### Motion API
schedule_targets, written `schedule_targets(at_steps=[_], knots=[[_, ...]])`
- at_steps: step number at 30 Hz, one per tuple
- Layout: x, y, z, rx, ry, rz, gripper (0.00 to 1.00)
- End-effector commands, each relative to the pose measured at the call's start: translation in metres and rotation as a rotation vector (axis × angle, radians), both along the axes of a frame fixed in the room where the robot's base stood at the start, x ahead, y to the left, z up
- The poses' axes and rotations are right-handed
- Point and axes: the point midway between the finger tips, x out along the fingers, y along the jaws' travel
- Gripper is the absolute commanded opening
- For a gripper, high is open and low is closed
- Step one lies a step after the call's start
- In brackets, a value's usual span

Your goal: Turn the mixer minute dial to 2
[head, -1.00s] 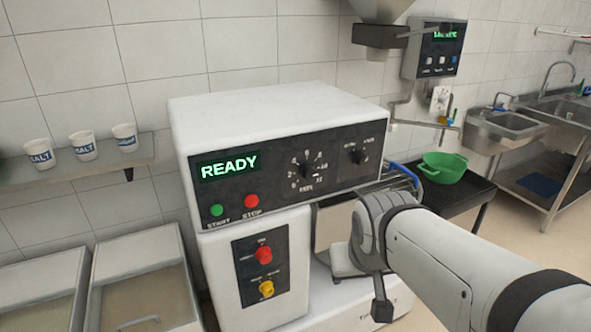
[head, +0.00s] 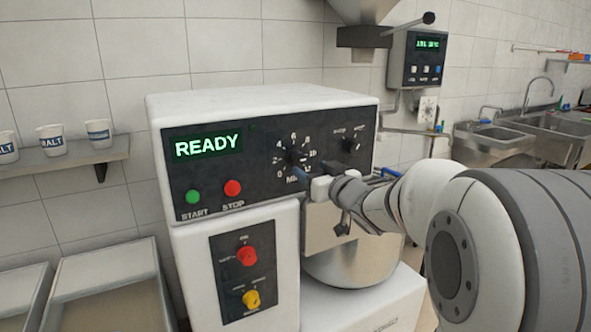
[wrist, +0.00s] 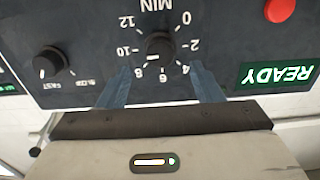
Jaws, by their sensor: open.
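The mixer minute dial (head: 293,155) is a black round knob on the dark panel, ringed by white numbers from 0 to 12. It also shows in the wrist view (wrist: 158,45), upside down, with a small pale mark on its lower left, roughly on the side of 8; the exact reading is unclear. My gripper (wrist: 160,80) is open and empty. Its two blue-grey fingers are spread either side of the dial's lower part in the picture, and I see no contact. In the head view my gripper (head: 312,176) is just in front of the panel, below and right of the dial.
A second black knob (head: 350,145) sits right of the dial. The READY display (head: 208,146), green start button (head: 193,197) and red stop button (head: 232,188) are to the left. The metal bowl (head: 350,262) is below my arm.

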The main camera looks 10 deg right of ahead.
Motion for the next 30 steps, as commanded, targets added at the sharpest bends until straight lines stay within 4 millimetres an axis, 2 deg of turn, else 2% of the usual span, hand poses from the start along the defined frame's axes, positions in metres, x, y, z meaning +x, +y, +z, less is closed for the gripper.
schedule_targets(at_steps=[6,12,23,30], knots=[[0.035,0.012,0.000,0.001,0.001,0.001,0.59],[0.056,0.019,0.000,-0.001,0.001,0.000,0.59],[0.061,0.021,0.001,0.000,0.001,-0.001,0.59],[0.061,0.021,0.000,0.000,0.001,-0.001,0.39]])
